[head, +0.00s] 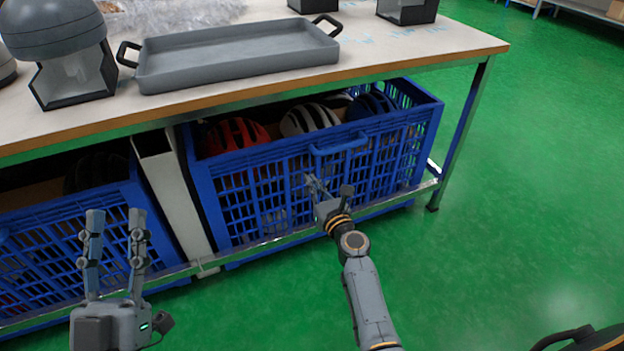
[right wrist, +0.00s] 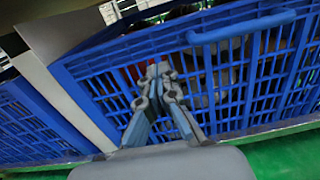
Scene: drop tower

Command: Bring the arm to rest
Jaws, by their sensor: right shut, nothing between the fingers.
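My right arm (head: 368,300) reaches forward from the bottom of the head view. Its right gripper (head: 309,180) is in front of the blue crate (head: 230,245) under the table. In the right wrist view the right gripper (right wrist: 158,72) is shut and empty, its fingertips in front of the crate's lattice side, below the crate's handle bar (right wrist: 240,27). I cannot tell whether the tips touch the crate. My left gripper (head: 116,222) points up at the lower left of the head view, with its two fingers apart and nothing between them.
A table (head: 440,45) holds a grey tray (head: 230,60) and a grey domed device (head: 62,60). The crate holds several helmets, one of them red (head: 238,134). A second blue crate (head: 45,255) stands at left. The green floor (head: 530,190) at right is open.

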